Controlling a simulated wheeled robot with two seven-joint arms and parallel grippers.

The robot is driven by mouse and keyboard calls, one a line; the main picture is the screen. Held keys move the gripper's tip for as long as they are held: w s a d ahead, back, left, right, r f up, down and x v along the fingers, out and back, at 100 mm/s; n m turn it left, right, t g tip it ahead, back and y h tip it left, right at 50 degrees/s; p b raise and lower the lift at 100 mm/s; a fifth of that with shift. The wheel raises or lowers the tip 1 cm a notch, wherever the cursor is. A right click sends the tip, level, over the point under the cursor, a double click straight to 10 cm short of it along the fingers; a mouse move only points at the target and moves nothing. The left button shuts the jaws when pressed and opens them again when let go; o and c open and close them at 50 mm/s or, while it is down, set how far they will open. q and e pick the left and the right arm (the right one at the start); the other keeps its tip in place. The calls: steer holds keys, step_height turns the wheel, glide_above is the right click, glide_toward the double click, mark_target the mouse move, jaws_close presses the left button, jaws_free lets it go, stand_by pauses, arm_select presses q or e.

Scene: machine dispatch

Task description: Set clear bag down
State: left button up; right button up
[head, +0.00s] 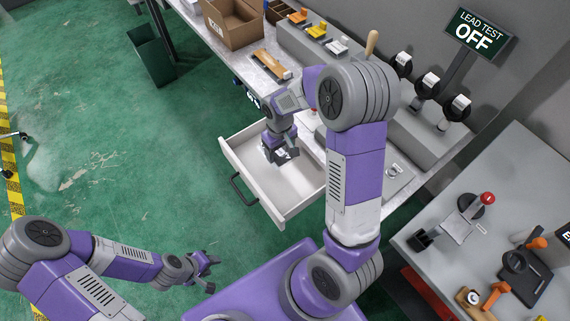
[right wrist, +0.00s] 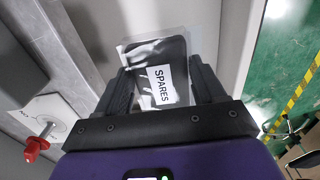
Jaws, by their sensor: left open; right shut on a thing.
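The clear bag (right wrist: 155,60) is between the fingers of my right gripper (right wrist: 160,85) in the right wrist view. It is see-through, with dark contents and a white label reading SPARES. In the head view my right gripper (head: 283,153) points down over the open white drawer (head: 262,188); the bag is mostly hidden there. I cannot tell whether the bag touches the drawer floor. My left gripper (head: 209,273) is open and empty, over the green floor at lower left.
A workbench (head: 262,65) above the drawer carries an open cardboard box (head: 232,25) and colored parts. A dark green bin (head: 150,55) stands on the floor. A grey table (head: 500,210) with tools is at right. The floor at left is mostly clear.

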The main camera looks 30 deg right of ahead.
mark_target(281, 170)
step_height(281, 170, down, 10)
steer(key=shift+d+r+b, duration=0.1)
steer(key=shift+d+b, duration=0.05)
steer(key=shift+b, duration=0.75)
steer(key=shift+f, duration=0.2)
steer(key=o, duration=1)
steer(key=shift+o, duration=0.3)
steer(key=shift+r, duration=0.1)
steer(key=shift+r, duration=0.35)
step_height(281, 170, up, 12)
steer(key=shift+f+p, duration=0.2)
steer(key=shift+p, duration=1)
